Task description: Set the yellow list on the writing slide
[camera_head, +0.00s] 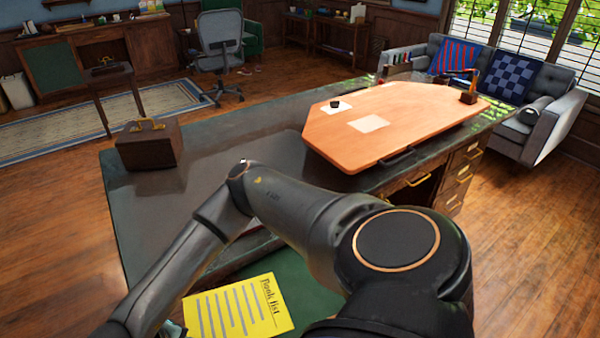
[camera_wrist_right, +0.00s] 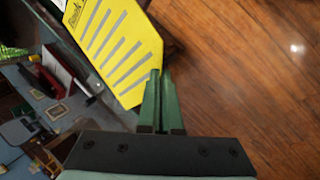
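The yellow list (camera_head: 238,308), a flat sheet headed "Book list", shows at the bottom of the head view. In the right wrist view, the yellow list (camera_wrist_right: 118,48) is held by its edge between the green fingers of my right gripper (camera_wrist_right: 162,80). A green surface (camera_head: 306,288) in front of the desk's near edge, beside and behind the list, looks like the writing slide; my arm hides part of it. I cannot tell whether the list touches it. My left gripper is not in view.
The dark desk (camera_head: 225,155) bears a brown box (camera_head: 149,144) at its left and a large orange wooden board (camera_head: 385,138) at its right, with a paper sheet (camera_head: 368,123) on it. Open drawers (camera_head: 405,192) show at the desk's right front. Wood floor lies around the desk.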

